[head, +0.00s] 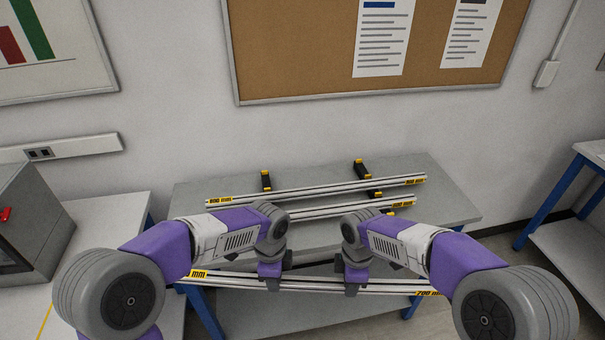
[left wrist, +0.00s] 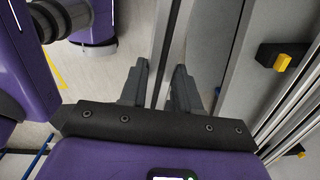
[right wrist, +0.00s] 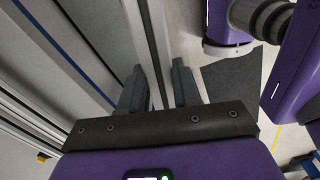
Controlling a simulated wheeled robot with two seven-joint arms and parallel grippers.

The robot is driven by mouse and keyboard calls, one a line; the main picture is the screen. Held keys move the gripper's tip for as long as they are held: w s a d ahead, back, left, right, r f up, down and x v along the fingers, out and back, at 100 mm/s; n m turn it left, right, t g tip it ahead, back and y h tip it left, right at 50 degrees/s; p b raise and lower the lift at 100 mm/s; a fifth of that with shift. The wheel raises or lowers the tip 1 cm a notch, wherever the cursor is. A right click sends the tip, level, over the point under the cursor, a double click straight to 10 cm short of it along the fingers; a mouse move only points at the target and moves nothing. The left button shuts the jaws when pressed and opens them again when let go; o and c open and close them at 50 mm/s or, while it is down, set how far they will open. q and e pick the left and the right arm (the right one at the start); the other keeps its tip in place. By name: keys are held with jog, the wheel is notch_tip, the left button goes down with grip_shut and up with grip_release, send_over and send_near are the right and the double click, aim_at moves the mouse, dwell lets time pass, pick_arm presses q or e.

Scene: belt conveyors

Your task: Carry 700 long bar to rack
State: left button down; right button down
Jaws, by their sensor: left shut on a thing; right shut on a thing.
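A long silver bar (head: 320,284) with yellow end labels reading 700 mm is held level in front of the grey table's near edge. My left gripper (head: 269,284) is shut on it left of its middle. My right gripper (head: 352,286) is shut on it right of its middle. The bar runs between the fingers in the left wrist view (left wrist: 165,60) and in the right wrist view (right wrist: 157,45). The rack (head: 266,180) has black holders with yellow tips on the table. Two other bars lie on it: a rear one (head: 310,190) and a shorter-looking front one (head: 335,209).
The grey table (head: 445,205) stands against the wall under a cork board (head: 300,50). A white bench (head: 105,215) with a grey machine (head: 30,225) is at the left. A blue-legged table (head: 570,200) is at the right.

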pick_arm(q)
jog(key=shift+s+r, duration=0.1)
pick_arm(e)
jog(key=shift+s+r, duration=0.1)
